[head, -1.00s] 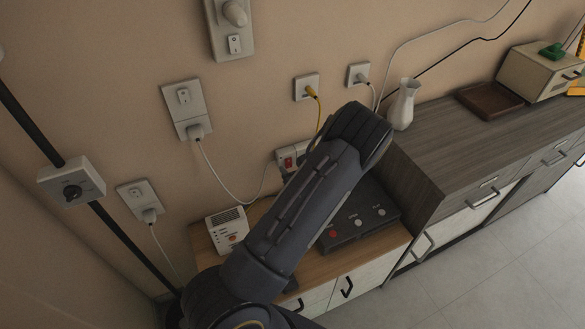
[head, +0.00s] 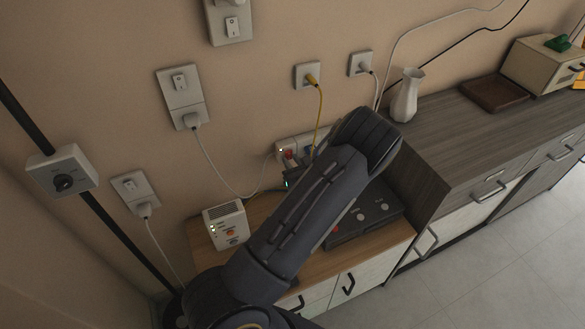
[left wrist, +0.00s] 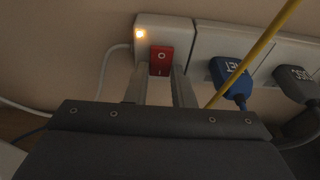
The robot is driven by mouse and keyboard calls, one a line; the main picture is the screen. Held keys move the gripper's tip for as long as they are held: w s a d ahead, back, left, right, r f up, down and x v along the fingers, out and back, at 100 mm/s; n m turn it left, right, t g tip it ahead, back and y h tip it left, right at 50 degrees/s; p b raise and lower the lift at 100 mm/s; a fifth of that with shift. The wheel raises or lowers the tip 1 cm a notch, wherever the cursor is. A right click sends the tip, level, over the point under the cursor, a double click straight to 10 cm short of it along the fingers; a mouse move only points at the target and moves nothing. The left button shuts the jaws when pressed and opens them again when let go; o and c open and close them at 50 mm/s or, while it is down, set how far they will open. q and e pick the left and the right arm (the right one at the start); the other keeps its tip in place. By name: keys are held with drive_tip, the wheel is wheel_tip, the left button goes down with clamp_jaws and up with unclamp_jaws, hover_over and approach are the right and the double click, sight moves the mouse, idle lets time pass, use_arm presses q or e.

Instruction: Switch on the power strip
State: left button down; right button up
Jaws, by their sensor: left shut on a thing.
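The white power strip (left wrist: 216,46) is mounted low on the wall above the wooden cabinet; it also shows in the head view (head: 310,140). In the head view my left gripper (head: 290,163) shows partly behind my forearm. My right gripper is out of view.
Blue (left wrist: 232,78) and grey (left wrist: 296,84) plugs sit in the strip to the right. A yellow cable (left wrist: 254,56) crosses in front. A white box (head: 226,225) with small lights and a dark button panel (head: 362,219) stand on the wooden cabinet (head: 262,262).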

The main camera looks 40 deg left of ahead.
use_arm(q)
drive_tip(key=shift+f+b, duration=0.35)
drive_tip(key=shift+f, duration=0.05)
drive_tip(key=shift+r+y, duration=0.2)
drive_tip(key=shift+y, duration=0.2)
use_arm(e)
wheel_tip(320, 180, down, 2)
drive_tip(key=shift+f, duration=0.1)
use_arm(q)
drive_tip(key=c, duration=1.2)
unclamp_jaws()
drive_tip(key=shift+c, duration=0.2)
drive_tip(key=v, duration=0.8)
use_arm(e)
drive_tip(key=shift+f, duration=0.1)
use_arm(q)
drive_tip(key=shift+a+f, duration=0.1)
